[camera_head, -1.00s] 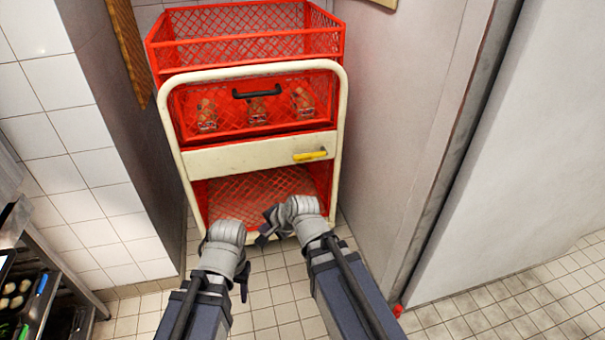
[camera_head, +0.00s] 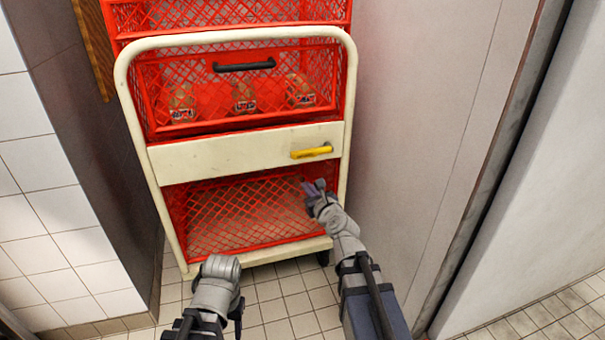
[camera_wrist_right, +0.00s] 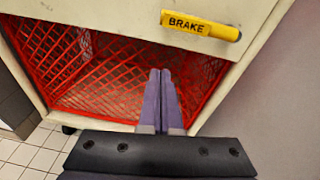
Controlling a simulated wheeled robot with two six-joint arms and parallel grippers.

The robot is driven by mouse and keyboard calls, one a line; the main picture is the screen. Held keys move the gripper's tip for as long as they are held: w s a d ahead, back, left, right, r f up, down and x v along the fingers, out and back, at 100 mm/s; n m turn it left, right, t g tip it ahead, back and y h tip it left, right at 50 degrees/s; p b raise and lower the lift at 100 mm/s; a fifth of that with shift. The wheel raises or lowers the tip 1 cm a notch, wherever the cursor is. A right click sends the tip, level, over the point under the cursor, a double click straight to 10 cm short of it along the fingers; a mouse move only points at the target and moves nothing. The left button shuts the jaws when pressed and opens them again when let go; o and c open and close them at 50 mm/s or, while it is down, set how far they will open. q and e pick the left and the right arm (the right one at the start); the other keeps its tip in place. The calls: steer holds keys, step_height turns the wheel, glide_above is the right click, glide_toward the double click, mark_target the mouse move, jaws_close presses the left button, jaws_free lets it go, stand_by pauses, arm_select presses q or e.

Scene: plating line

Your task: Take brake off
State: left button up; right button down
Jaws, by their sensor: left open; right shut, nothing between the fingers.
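The yellow brake lever (camera_head: 311,152) lies nearly level on the right of the cart's cream cross panel (camera_head: 235,152). In the right wrist view the lever (camera_wrist_right: 201,25) bears the word BRAKE and sits at the top, above my fingers. My right gripper (camera_head: 309,187) is shut and empty, just below the lever and in front of the lower opening. Its two fingers (camera_wrist_right: 160,98) are together in the right wrist view, apart from the lever. My left arm is low at the cart's front left; its fingertips are hidden behind the wrist.
The cart (camera_head: 124,110) carries red crates (camera_head: 235,103) with a black handle (camera_head: 244,66) and several bagged items. A grey wall panel (camera_head: 420,130) stands close on the right, a tiled wall (camera_head: 45,180) on the left. Tiled floor (camera_head: 285,305) is free in front.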

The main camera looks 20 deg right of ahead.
mark_target(310, 150)
arm_select(q)
steer(key=shift+w+f+b, duration=0.35)
steer(key=shift+w+f, duration=0.1)
steer(key=shift+f, duration=0.3)
arm_select(e)
steer(key=shift+w+d+f+m+h, duration=0.2)
steer(key=shift+w+d+m, duration=0.1)
steer(key=shift+d+m, duration=0.2)
steer(key=shift+w+d+f+m+h, duration=0.15)
steer(key=shift+w+d+m+h, duration=0.1)
steer(key=shift+d+m, duration=0.2)
steer(key=w+f+b, duration=0.2)
steer(key=w, duration=0.8)
arm_select(q)
step_height(310, 150, up, 3)
steer(key=p, duration=0.4)
steer(key=shift+f+p, duration=0.2)
steer(key=shift+p, duration=0.1)
arm_select(e)
steer(key=r, duration=0.2)
steer(key=s+r, duration=0.1)
steer(key=r, duration=0.1)
steer(key=shift+a+r, duration=0.15)
steer(key=shift+r, duration=0.15)
arm_select(q)
steer(key=shift+a+r, duration=0.15)
steer(key=shift+r, duration=0.1)
arm_select(e)
steer(key=shift+r+m, duration=0.25)
